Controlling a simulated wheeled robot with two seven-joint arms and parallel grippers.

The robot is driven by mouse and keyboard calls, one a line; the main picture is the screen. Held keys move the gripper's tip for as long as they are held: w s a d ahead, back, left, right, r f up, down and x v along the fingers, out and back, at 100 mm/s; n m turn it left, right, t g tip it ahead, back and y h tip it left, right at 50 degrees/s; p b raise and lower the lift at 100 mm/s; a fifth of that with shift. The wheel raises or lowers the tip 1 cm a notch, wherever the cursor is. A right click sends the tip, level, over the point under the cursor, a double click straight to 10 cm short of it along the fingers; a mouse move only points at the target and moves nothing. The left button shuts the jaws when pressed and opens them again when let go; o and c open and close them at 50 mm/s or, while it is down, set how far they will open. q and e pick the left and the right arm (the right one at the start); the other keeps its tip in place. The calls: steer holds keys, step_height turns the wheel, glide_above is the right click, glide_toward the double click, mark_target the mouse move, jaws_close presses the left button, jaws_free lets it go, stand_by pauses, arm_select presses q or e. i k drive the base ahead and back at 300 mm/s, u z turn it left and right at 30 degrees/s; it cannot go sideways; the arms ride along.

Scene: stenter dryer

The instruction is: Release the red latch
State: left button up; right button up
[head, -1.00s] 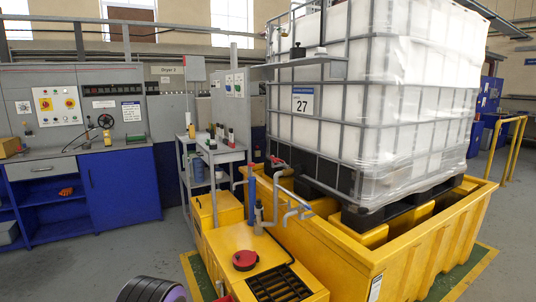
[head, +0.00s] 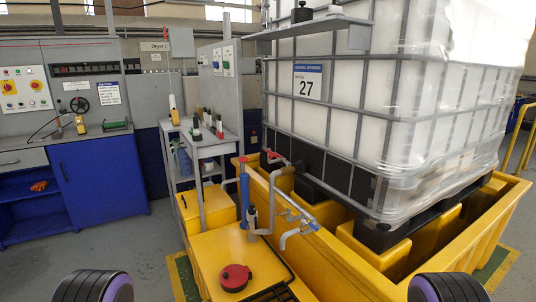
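I cannot tell for sure which part is the red latch. A small red handle (head: 274,156) sits on the pipe valve at the left foot of the caged white tank (head: 345,125). A round red cap (head: 235,277) lies on top of the yellow box (head: 225,248) in front. Neither gripper is in view. Only dark, purple-edged parts of my own arms show at the bottom left and bottom right, well apart from both red parts.
A yellow spill bund (head: 405,270) surrounds the tank's black pallet. A grey pipe (head: 295,235) and a blue upright tube (head: 244,190) rise beside the yellow box. A grey trolley (head: 212,145) with bottles stands behind. Open floor (head: 125,240) lies at the left.

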mark_target(270, 155)
steer(key=z, duration=0.05)
steer(key=k, duration=0.5)
steer(key=u, duration=1.15)
steer(key=i, duration=0.95)
steer(key=u, duration=0.7)
steer(key=i, duration=1.05)
steer(key=z, duration=0.85)
steer(key=i, duration=1.05)
steer(key=z, duration=0.85)
